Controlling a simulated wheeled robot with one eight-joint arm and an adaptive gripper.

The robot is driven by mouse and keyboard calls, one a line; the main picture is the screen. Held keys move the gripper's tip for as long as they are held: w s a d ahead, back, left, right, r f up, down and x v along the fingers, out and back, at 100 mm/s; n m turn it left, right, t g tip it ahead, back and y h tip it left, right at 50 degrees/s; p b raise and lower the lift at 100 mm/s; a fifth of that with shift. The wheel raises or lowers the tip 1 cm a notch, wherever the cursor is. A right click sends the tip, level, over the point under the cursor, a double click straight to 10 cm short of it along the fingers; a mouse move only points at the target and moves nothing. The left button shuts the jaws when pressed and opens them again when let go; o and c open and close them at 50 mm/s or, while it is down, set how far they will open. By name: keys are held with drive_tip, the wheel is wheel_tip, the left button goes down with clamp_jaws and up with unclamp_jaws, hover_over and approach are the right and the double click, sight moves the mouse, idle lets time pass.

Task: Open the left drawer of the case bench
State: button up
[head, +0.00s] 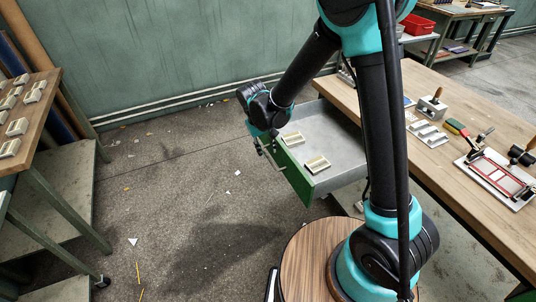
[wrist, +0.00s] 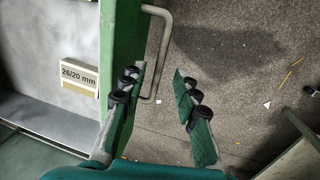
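The left drawer (head: 337,145) of the case bench (head: 447,160) stands pulled out, its grey metal inside exposed. Its green front (head: 293,172) carries a bar handle (head: 270,154). Two small pale blocks lie in the drawer, one labelled "26/20 mm" (wrist: 79,77) in the wrist view. My gripper (head: 262,142) is at the far end of the drawer front.
A table with pale blocks (head: 45,90) stands at left. The floor between is open, with scattered scraps.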

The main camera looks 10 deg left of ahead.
wheel_tip(320, 180, up, 8)
drive_tip(key=s+a, duration=0.1)
drive_tip(key=shift+a+r, duration=0.15)
idle(0.4)
drive_tip(key=shift+m+y, duration=0.3)
drive_tip(key=shift+m, duration=0.4)
drive_tip(key=d, duration=0.6)
drive_tip(key=w+d+r, duration=0.1)
drive_tip(key=d, duration=0.2)
drive_tip(key=s+d+f+m+t, duration=0.1)
drive_tip(key=s+d, duration=0.3)
drive_tip(key=d, duration=0.4)
drive_tip(key=s+d+f+m+t, duration=0.1)
drive_tip(key=s+d+m, duration=0.2)
drive_tip(key=d, duration=0.6)
drive_tip(key=s+d+f+m+t+y, duration=0.1)
drive_tip(key=s+d, duration=0.4)
drive_tip(key=d, duration=0.3)
drive_tip(key=shift+d+m, duration=0.3)
drive_tip(key=shift+m, duration=0.1)
